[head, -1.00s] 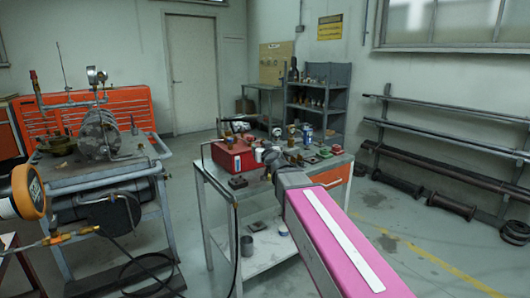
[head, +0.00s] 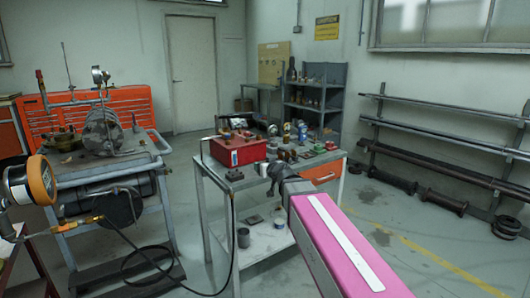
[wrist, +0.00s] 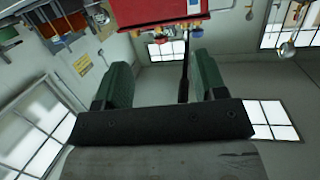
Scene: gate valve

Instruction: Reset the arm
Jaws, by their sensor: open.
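My arm with its pink link reaches forward from the bottom right of the head view. My gripper (head: 270,184) is at its far end, in front of the near edge of the grey worktable (head: 217,181). The fingertips look apart from the red box (wrist: 165,12), which shows at the top of that view. The red box also stands on the worktable in the head view (head: 238,151).
Small parts and cans crowd the worktable. At left a cart holds a flanged valve assembly (head: 103,132) with a gauge; a round orange-rimmed gauge (head: 40,180) is close by. A pipe rack (head: 440,135) lines the right wall.

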